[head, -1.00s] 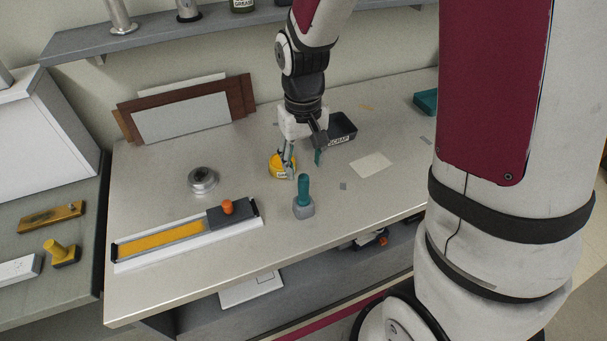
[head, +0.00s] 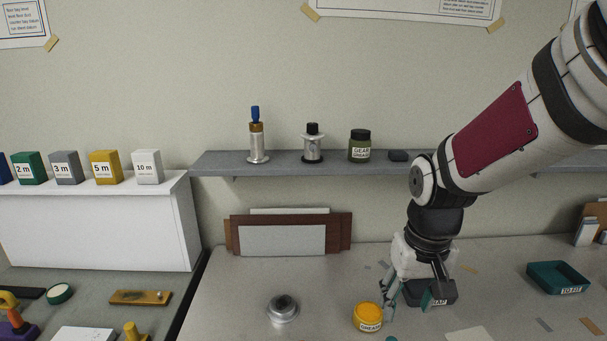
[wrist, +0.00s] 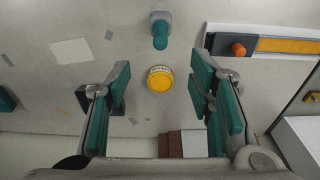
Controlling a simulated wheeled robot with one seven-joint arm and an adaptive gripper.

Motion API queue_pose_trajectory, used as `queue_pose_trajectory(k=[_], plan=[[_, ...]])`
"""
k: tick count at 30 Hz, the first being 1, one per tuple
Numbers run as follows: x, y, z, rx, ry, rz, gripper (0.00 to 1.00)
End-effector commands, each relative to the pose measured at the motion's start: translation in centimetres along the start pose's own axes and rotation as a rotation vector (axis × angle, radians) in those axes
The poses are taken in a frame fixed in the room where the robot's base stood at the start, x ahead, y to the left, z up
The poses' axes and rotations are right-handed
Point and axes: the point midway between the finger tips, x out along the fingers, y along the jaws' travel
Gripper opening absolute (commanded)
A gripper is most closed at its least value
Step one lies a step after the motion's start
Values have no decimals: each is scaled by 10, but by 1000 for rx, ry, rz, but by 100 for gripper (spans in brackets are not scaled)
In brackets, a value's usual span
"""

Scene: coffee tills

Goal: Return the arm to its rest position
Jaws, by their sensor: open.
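My gripper (head: 408,298) hangs from my arm above the bench, with its teal-padded fingers spread and nothing held between them. In the wrist view the fingers of my gripper (wrist: 157,105) stand wide apart. A yellow tin labelled as grease (head: 368,317) stands upright on the bench, just left of the gripper in the head view. In the wrist view the tin (wrist: 160,79) shows in the gap between the fingers, clear of both.
A dark scrap tray (head: 440,294) sits behind the gripper, partly hidden. A teal tray (head: 558,279) lies to the right and a round metal part (head: 283,309) to the left. A wall shelf (head: 300,163) holds several items. A teal-handled tool (wrist: 160,30) stands near the tin.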

Motion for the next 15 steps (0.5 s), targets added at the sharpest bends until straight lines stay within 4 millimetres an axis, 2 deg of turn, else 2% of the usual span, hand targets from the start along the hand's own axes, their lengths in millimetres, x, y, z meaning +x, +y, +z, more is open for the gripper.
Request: queue_pose_trajectory(k=[1,6,12,15], plan=[[-18,0,6,0,38,0,48],[-64,1,33,1,134,-2,48],[-106,2,71,1,246,-4,48],[-121,2,90,1,297,-5,48]])
